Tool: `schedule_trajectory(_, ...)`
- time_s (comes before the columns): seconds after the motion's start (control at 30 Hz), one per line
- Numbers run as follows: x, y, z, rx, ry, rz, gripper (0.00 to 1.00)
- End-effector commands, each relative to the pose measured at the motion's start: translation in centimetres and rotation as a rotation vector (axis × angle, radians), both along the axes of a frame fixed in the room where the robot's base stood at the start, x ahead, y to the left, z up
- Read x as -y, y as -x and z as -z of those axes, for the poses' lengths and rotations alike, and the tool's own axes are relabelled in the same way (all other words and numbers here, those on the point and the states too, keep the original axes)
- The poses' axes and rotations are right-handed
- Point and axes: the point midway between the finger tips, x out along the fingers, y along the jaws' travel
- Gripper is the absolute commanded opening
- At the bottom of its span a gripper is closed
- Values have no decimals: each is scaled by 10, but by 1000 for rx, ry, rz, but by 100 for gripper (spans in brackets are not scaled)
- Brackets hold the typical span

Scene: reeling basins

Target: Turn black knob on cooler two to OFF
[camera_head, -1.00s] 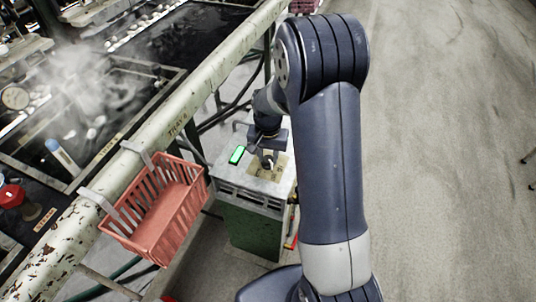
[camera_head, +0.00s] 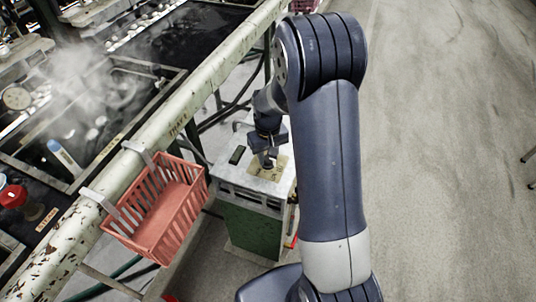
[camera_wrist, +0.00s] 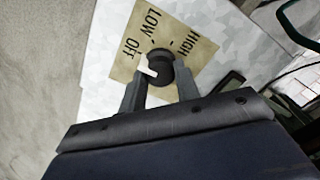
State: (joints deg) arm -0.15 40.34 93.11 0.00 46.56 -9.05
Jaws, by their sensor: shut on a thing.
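The cooler (camera_head: 232,188) is a grey-topped box with a green body, standing below the railing. Its black knob (camera_wrist: 161,60) sits on a tan label plate (camera_wrist: 125,62) marked OFF, LOW and HIGH in the wrist view. The knob's white pointer (camera_wrist: 149,72) points to the OFF side, away from LOW and HIGH. My gripper (camera_wrist: 160,72) is shut on the knob, with one finger on each side. In the head view my gripper (camera_head: 268,158) reaches down onto the plate and mostly hides the knob. The small indicator (camera_head: 237,155) on the cooler top is dark.
A red basket (camera_head: 165,212) hangs on the worn pale railing (camera_head: 150,140) left of the cooler. Steaming basins (camera_head: 90,100) lie beyond the railing. Dark hoses (camera_head: 225,110) run behind the cooler. The concrete floor at right is mostly clear.

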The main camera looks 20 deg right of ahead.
Motion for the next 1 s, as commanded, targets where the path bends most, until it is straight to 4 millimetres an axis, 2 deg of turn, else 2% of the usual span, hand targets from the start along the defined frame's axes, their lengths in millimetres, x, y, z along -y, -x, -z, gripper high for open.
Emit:
schedule_trajectory(0.43, 0, -1, -1, 2, 1, -14, 8)
schedule_trajectory(0.47, 0, -1, -1, 2, 1, -14, 31)
schedule_trajectory(0.7, 0, 0, 0, 1, 0, -12, 51)
schedule_trajectory(1.0, 0, 0, -3, 1, 0, -12, 52)
